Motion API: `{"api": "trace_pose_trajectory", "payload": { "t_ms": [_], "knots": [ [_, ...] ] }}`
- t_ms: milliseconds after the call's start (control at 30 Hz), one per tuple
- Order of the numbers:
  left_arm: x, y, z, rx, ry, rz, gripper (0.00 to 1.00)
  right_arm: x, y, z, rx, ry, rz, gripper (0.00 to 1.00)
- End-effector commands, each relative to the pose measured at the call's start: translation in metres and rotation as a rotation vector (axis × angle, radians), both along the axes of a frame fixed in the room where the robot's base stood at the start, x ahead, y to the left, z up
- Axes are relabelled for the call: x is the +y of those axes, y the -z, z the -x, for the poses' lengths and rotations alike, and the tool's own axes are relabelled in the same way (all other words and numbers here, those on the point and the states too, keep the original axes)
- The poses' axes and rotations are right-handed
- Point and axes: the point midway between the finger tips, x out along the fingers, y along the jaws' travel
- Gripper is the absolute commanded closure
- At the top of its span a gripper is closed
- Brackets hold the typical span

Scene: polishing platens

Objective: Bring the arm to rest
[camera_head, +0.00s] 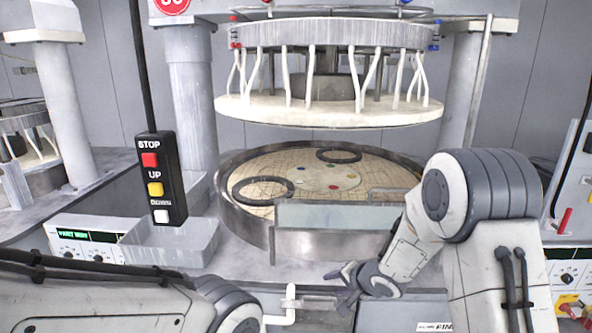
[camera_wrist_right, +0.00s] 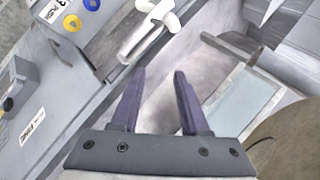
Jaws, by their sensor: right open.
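My right arm comes in from the right in the head view and bends down to the front of the polishing machine. Its gripper (camera_head: 337,287) is low in front of the machine, near the front ledge. In the right wrist view the two dark fingers (camera_wrist_right: 158,74) stand apart with nothing between them. My left arm shows only as links at the lower left of the head view. Its gripper is out of view.
The lower platen (camera_head: 290,190) carries two dark rings, with a clear guard panel (camera_head: 335,216) before it. The upper platen (camera_head: 330,110) hangs above. A STOP/UP pendant (camera_head: 163,178) hangs left over a grey tray (camera_head: 180,247). A white pipe handle (camera_head: 290,303) is beside the right gripper.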

Motion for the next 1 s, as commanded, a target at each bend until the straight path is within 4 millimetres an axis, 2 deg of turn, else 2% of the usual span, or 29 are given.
{"api": "trace_pose_trajectory", "payload": {
  "t_ms": [33, 167, 267, 300, 500, 600, 700, 767, 1000],
  "knots": [
    [0.0, 0.004, 0.0, 0.0, 0.0, 0.0, 0.5, 0.013, -0.014, 0.012, -0.023, -0.059, 0.119, 0.55],
    [0.0, 0.009, 0.0, 0.0, 0.001, 0.0, 0.5, 0.03, -0.039, 0.063, -0.007, -0.23, 0.41, 0.55],
    [0.0, 0.013, 0.0, 0.0, 0.001, 0.0, 0.5, 0.043, -0.052, 0.119, 0.047, -0.41, 0.58, 0.55],
    [0.0, 0.015, 0.0, 0.0, 0.001, 0.0, 0.5, 0.048, -0.056, 0.145, 0.075, -0.496, 0.632, 0.55],
    [0.0, 0.021, 0.0, 0.0, 0.001, 0.0, 0.5, 0.061, -0.065, 0.276, 0.199, -0.974, 0.748, 0.55],
    [0.0, 0.022, 0.0, 0.0, 0.001, 0.0, 0.5, 0.063, -0.068, 0.322, 0.229, -1.159, 0.744, 0.55],
    [0.0, 0.023, 0.0, 0.0, 0.001, 0.0, 0.5, 0.062, -0.069, 0.349, 0.243, -1.276, 0.732, 0.55],
    [0.0, 0.023, 0.0, 0.0, 0.001, 0.0, 0.5, 0.062, -0.07, 0.357, 0.246, -1.312, 0.726, 0.55],
    [0.0, 0.023, 0.0, 0.0, 0.001, 0.0, 0.5, 0.062, -0.07, 0.361, 0.25, -1.331, 0.723, 0.55]
  ]
}}
